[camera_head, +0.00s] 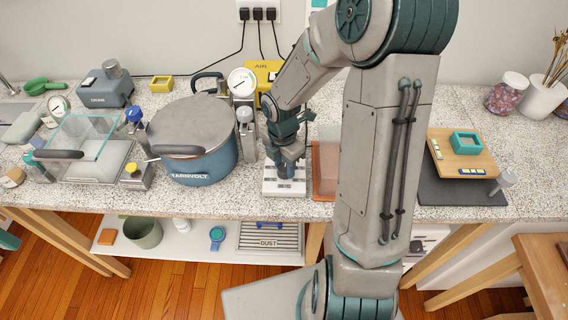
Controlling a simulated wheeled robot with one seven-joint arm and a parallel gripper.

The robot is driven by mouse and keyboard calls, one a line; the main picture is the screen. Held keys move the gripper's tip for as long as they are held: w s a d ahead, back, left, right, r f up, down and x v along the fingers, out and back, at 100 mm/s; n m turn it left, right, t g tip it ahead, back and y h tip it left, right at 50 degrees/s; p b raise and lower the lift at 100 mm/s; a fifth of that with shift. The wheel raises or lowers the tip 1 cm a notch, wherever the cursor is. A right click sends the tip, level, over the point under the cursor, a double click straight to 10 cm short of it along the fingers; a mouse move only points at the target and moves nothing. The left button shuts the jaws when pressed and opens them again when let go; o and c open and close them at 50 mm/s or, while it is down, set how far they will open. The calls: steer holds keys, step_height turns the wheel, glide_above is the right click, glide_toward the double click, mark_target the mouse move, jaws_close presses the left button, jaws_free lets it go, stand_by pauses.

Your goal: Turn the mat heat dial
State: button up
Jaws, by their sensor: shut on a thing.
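A small white control box (285,189) sits near the front of the speckled worktop, just left of an orange mat (324,172). A dark blue knob (286,172), which looks like the mat heat dial, stands on top of the box. My gripper (286,164) points down over the box and is shut on this dial. The fingers hide most of the dial, so I cannot tell its setting or any markings on it. My arm covers part of the orange mat.
A large blue pressure pot (193,165) with gauge (242,82) and valves stands close on the left. A clear-sided chamber (90,150) is further left. A wooden board (455,160) on a dark mat (440,192) lies to the right. A yellow unit (262,70) stands behind.

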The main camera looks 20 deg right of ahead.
steer(key=m, duration=0.4)
steer(key=m+b, duration=0.1)
steer(key=m, duration=0.4)
steer(key=m+b, duration=0.2)
steer(key=m, duration=0.2)
steer(key=shift+y, duration=0.3)
steer(key=m+b, duration=0.1)
steer(key=m, duration=0.4)
steer(key=shift+d+b, duration=0.1)
steer(key=shift+b, duration=0.2)
steer(key=m+b, duration=0.1)
steer(key=m, duration=0.2)
steer(key=shift+m+t, duration=0.3)
steer(key=m+b, duration=0.1)
steer(key=m, duration=0.8)
steer(key=shift+m, duration=1.9)
steer(key=shift+t, duration=0.3)
